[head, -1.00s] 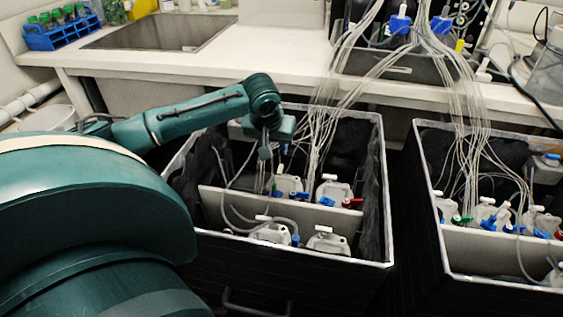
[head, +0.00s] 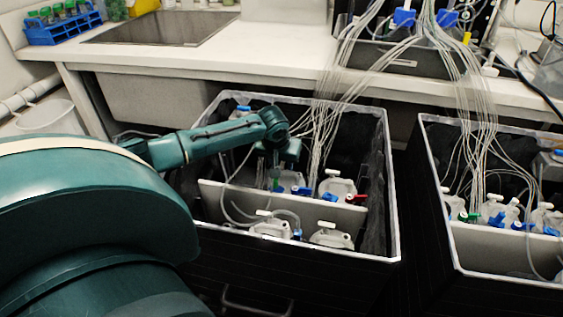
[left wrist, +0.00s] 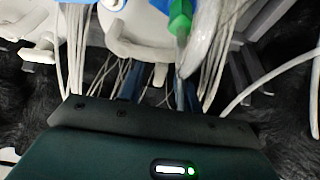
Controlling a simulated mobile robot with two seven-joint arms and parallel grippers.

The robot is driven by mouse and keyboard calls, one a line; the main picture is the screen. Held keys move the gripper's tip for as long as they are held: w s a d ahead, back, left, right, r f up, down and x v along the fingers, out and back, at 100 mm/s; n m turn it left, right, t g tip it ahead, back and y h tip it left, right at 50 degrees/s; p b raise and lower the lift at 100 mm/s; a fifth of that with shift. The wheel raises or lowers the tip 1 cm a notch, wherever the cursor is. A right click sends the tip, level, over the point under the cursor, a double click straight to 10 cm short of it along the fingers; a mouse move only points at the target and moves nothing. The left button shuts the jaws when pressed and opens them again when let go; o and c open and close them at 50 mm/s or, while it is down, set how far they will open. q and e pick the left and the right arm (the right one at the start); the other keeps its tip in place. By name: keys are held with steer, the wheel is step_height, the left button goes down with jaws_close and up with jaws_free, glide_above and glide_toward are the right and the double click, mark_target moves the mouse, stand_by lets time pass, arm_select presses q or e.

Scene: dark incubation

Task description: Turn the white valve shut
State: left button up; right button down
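My left gripper (head: 275,178) is lowered into the left black bin, among thin tubes and beside a green connector. In the left wrist view its two dark fingers (left wrist: 160,88) stand apart, with tubes around them and no object clearly held. The green connector (left wrist: 180,18) shows just beyond the fingers, next to a white bottle (left wrist: 140,35). White handles show on several bottle tops, such as the back right one (head: 333,172) and the front right one (head: 331,224). I cannot tell which is the white valve; part of the area is hidden by my gripper. My right gripper is out of view.
The left bin's rim (head: 392,215) and its pale divider (head: 225,205) surround the bottles. Hanging tube bundles (head: 325,115) drop close to my arm. A second bin (head: 455,240) stands at the right. The counter (head: 190,68) runs behind.

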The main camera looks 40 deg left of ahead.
arm_select(q)
steer(key=shift+c, duration=0.2)
jaws_close()
